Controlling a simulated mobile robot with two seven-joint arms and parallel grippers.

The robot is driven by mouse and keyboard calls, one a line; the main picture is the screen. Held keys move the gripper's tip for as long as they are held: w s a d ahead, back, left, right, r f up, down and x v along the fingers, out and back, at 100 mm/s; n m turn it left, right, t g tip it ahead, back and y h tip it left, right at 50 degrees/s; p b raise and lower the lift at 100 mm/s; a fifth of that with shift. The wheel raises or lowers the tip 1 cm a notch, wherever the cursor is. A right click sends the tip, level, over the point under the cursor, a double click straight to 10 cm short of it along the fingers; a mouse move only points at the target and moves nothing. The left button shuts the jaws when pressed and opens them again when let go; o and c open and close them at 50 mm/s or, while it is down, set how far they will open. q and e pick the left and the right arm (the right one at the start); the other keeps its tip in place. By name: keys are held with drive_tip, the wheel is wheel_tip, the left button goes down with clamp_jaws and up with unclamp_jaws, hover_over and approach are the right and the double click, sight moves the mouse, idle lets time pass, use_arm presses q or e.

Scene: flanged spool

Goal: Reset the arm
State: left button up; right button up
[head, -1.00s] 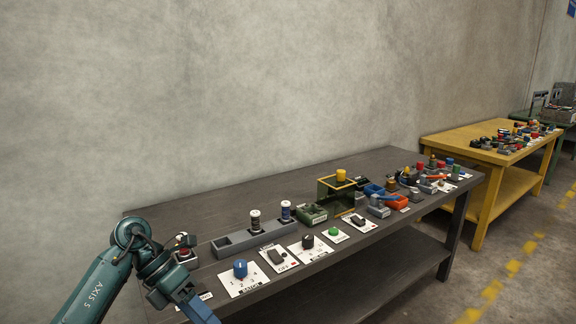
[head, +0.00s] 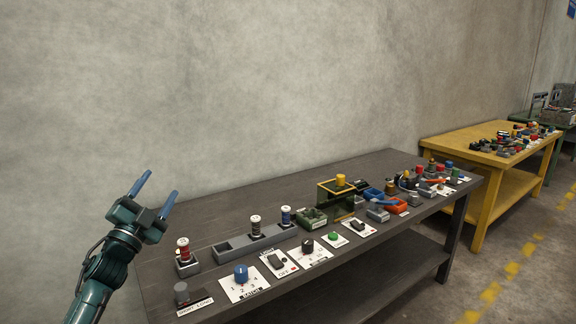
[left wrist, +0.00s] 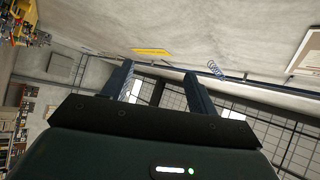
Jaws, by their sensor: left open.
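My left gripper (head: 156,192) is raised at the left of the head view, above the left end of the dark table (head: 165,271). Its two blue fingers point up and stand apart with nothing between them. In the left wrist view the open fingers (left wrist: 161,84) frame only the wall and the windows. A flanged spool with a red band (head: 183,250) stands on a small grey block below and right of the gripper. Two more spools, a dark one (head: 255,226) and a blue one (head: 286,215), stand upright at the grey tray (head: 228,248). My right gripper is not in view.
A blue knob (head: 241,273), switches and a green button (head: 334,236) line the table's front edge. A green frame with a yellow top (head: 338,199) stands mid-table. A yellow table (head: 487,160) with clutter stands at the right.

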use_arm(q)
drive_tip(key=w+a+f+n+g+y, duration=0.2)
drive_tip(key=a+f+n+g+y, duration=0.5)
drive_tip(key=f+n, duration=0.45)
drive_tip(key=s+d+f+g+h, duration=0.1)
drive_tip(key=s+d+f, duration=0.45)
drive_tip(key=f, duration=0.25)
drive_tip(key=s+d+f, duration=0.5)
drive_tip(key=s+f, duration=0.2)
drive_tip(key=f, duration=0.1)
drive_tip(key=s+d+f+g+h, duration=0.1)
drive_tip(key=s+d+f, duration=0.2)
drive_tip(key=s, duration=0.5)
drive_tip(key=s+d+f+g+h, duration=0.1)
drive_tip(key=s+d+f, duration=0.2)
drive_tip(key=s, duration=0.6)
drive_tip(key=s+d+f+g, duration=0.2)
drive_tip(key=s+d, duration=0.3)
drive_tip(key=s, duration=0.4)
drive_tip(key=shift+s+d+f+h, duration=0.15)
drive_tip(key=shift+s+f+h, duration=0.1)
drive_tip(key=shift+f+h, duration=0.2)
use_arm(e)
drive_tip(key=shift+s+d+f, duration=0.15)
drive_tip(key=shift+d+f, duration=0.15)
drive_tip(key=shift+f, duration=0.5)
